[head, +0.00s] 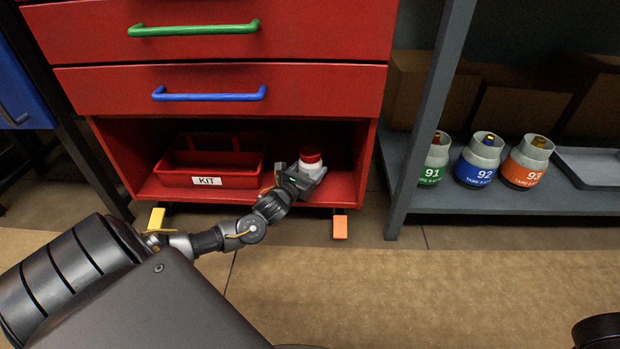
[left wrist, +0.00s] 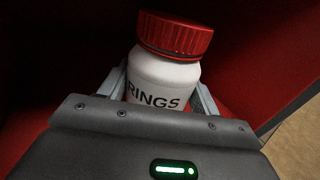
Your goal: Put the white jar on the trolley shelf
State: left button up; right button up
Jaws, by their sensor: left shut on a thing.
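The white jar with a red lid (head: 311,160) is at the right part of the red trolley's open lower shelf (head: 240,194). In the left wrist view the jar (left wrist: 165,80) shows dark lettering that reads "RINGS" and is upright to slightly tilted. My left gripper (head: 303,176) reaches in from the front and is shut on the jar, with a finger on each side of it. I cannot tell whether the jar's base touches the shelf; the gripper hides it.
A red tray marked KIT (head: 212,165) stands on the shelf, left of the jar. Drawers with a blue handle (head: 209,95) are above. The trolley's right side wall (head: 364,160) is close to the jar. Several gas canisters (head: 479,160) stand on a grey rack at right.

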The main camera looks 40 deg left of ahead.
pick_arm(q)
jog(key=shift+f, duration=0.35)
jog(key=o, duration=1)
jog(key=shift+o, duration=0.2)
jog(key=shift+s+r+p, duration=0.2)
jog(key=shift+s+p, duration=0.15)
jog(key=shift+p, duration=0.15)
jog(key=s+d+p, duration=0.1)
jog(key=s+p, duration=0.5)
jog(key=s, duration=0.5)
jog(key=shift+s+d, duration=0.15)
jog(key=shift+d, duration=0.1)
